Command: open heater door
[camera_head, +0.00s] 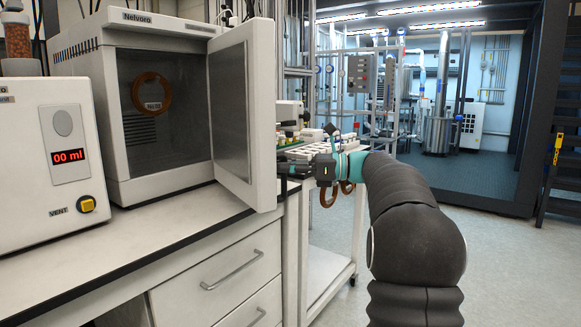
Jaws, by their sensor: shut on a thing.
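The heater (83,62) is a white box labelled "Nelvoro" on the bench at the left. Its door (263,110) stands wide open, swung out to the right, with the grey inner panel facing me. The heater's dark interior shows, with an amber ring-shaped piece (135,97) and a label inside. My gripper (287,169) is at the outer right side of the door, low down, shut on the door. Its fingertips and any handle there are mostly hidden behind the door edge. My dark arm reaches in from the lower right.
A white device (30,150) with a red "00 ml" display stands at the left on the bench (150,235). Drawers (225,275) lie below the door. A cart (325,265) with trays stands behind my gripper. Open floor (500,260) lies to the right.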

